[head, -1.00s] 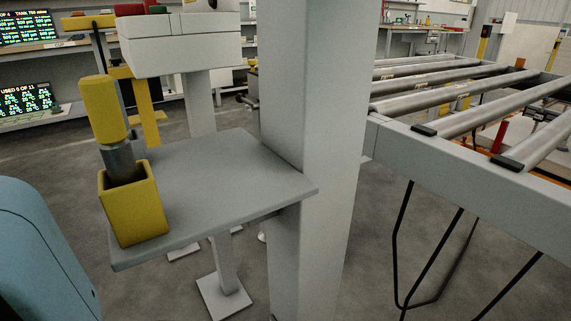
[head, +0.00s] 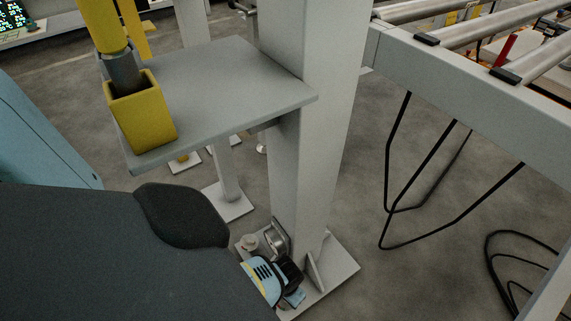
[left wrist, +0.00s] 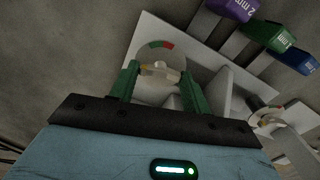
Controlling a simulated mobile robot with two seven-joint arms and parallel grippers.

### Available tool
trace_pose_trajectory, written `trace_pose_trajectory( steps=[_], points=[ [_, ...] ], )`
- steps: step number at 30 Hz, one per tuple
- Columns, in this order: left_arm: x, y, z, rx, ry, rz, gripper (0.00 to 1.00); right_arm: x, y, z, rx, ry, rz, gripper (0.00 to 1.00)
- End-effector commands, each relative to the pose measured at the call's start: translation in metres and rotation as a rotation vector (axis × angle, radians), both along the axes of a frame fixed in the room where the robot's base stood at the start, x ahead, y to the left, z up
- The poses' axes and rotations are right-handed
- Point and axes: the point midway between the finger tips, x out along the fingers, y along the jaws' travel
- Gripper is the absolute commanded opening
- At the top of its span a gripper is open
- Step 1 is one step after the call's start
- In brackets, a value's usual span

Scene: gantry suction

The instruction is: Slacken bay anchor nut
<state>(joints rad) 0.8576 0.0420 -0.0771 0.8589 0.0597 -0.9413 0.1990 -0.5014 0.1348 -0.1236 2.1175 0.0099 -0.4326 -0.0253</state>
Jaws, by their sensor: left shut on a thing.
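The post (head: 312,130) stands on a pale base plate (head: 338,268) on the floor. My left gripper (head: 290,285) is low at the foot of the post, over the plate. In the left wrist view its two green fingers (left wrist: 160,78) stand either side of a small pale beige nut (left wrist: 160,69) and are shut on it. The nut sits in front of a round pale disc (left wrist: 155,52) with a red and green mark on its rim. In the head view the gripper hides the gripped nut. My right gripper is not in view.
A grey shelf (head: 215,90) juts from the post, holding a yellow cup (head: 145,125) with a yellow-handled tool (head: 100,25). A roller conveyor (head: 430,70) and hanging black cables (head: 388,170) are right. Purple, green and blue tags (left wrist: 270,36) lie beyond the plate.

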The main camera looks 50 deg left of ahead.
Motion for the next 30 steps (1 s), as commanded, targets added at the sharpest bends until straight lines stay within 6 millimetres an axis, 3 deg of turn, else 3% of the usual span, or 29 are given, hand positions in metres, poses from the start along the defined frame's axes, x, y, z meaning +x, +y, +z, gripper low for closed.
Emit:
trace_pose_trajectory(
  steps=[17,18,22,30],
  points=[
    [-0.0002,0.0003,-0.0003,0.0,0.0,0.041,0.24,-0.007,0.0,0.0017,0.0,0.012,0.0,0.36],
    [-0.0003,0.0002,-0.0004,0.0,0.0,0.041,0.5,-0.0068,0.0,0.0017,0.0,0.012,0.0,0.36],
    [-0.0003,0.0002,-0.0003,0.0,0.0,0.041,0.67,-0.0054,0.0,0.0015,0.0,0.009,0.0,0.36],
    [-0.0002,0.0003,-0.0001,0.0,0.0,0.04,0.69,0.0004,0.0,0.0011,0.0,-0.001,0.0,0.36]
  ],
)
